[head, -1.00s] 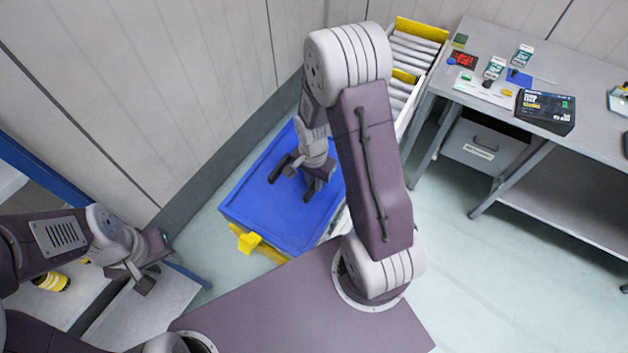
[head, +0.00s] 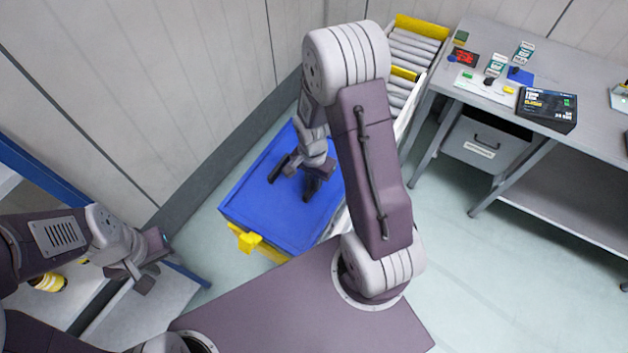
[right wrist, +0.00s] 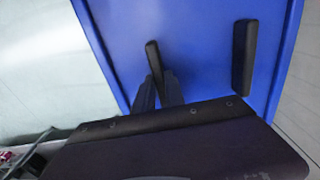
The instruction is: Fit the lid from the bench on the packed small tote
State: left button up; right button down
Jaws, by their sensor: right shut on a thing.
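A flat blue panel with a shallow rim, which looks like the lid (head: 255,197), lies at the end of the roller conveyor. Yellow parts (head: 245,239) show below its near left edge. In the right wrist view the fingers (right wrist: 198,62) stand against the blue surface (right wrist: 200,30); the exact grip point is hidden. My left gripper (head: 140,272) hangs at the lower left, away from the panel; its jaw opening is unclear. No packed tote can be made out under the panel.
The roller conveyor (head: 407,62) runs behind my right arm. A grey bench (head: 590,65) at the right carries small boxes, a black box (head: 547,109) and cards, with a grey drawer (head: 485,142) below. A wall stands close behind the panel. Floor is clear between conveyor and bench.

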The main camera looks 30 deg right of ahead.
jog(key=shift+f+b, duration=0.5)
jog(key=shift+f, duration=0.15)
jog(key=c, duration=1.3)
grip_release()
jog(key=r, duration=0.9)
jog(key=shift+s+a+r, duration=0.1)
jog(key=shift+s+a, duration=0.1)
jog(key=shift+w, duration=0.1)
